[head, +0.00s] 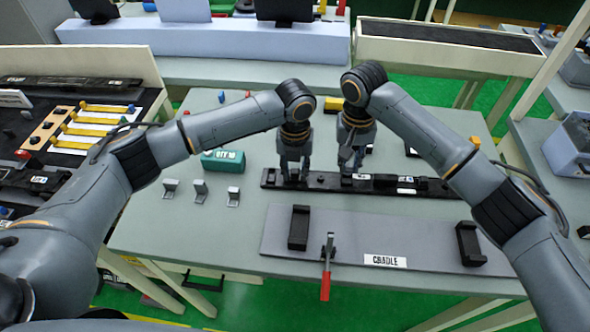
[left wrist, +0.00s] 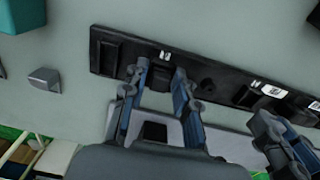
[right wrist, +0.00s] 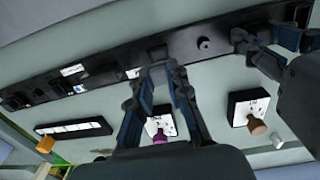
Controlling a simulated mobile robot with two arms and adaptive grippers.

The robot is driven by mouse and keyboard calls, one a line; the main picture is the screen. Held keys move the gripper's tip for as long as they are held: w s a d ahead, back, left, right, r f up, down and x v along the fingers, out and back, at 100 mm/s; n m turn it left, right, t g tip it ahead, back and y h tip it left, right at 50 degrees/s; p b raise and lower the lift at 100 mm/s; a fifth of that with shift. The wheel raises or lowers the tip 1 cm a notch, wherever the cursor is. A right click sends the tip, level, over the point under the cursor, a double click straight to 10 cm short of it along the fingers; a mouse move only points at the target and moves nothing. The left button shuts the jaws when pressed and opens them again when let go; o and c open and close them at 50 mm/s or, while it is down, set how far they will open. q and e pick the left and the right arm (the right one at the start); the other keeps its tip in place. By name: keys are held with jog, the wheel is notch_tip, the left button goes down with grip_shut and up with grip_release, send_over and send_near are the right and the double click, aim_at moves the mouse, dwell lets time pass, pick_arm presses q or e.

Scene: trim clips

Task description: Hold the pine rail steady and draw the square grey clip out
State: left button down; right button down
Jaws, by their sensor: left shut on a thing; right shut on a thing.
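A long black rail (head: 412,187) with small white labels lies on the grey table; no pine colour shows on it. My left gripper (head: 293,172) points down at the rail's left part. In the left wrist view its fingers close on a dark squarish block (left wrist: 178,76) seated on the rail; I cannot tell its exact colour. My right gripper (head: 349,170) is to the right of it, shut at the rail (right wrist: 105,82), with the fingers hiding the contact. A round black knob (right wrist: 205,44) stands on the rail between the grippers.
Three small grey brackets (head: 200,190) and a teal box (head: 223,161) stand to the left. A grey cradle plate (head: 350,228) with black end blocks (head: 470,243) and a red-handled clamp (head: 326,272) lies in front. Label blocks with pegs (right wrist: 158,122) are behind the rail.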

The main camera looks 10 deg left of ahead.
pick_arm(q)
jog(key=shift+f, duration=0.15)
pick_arm(e)
jog(key=shift+r, duration=1.7)
pick_arm(q)
jog(key=c, duration=1)
grip_release()
jog(key=shift+o, duration=0.2)
jog(key=shift+a, duration=0.1)
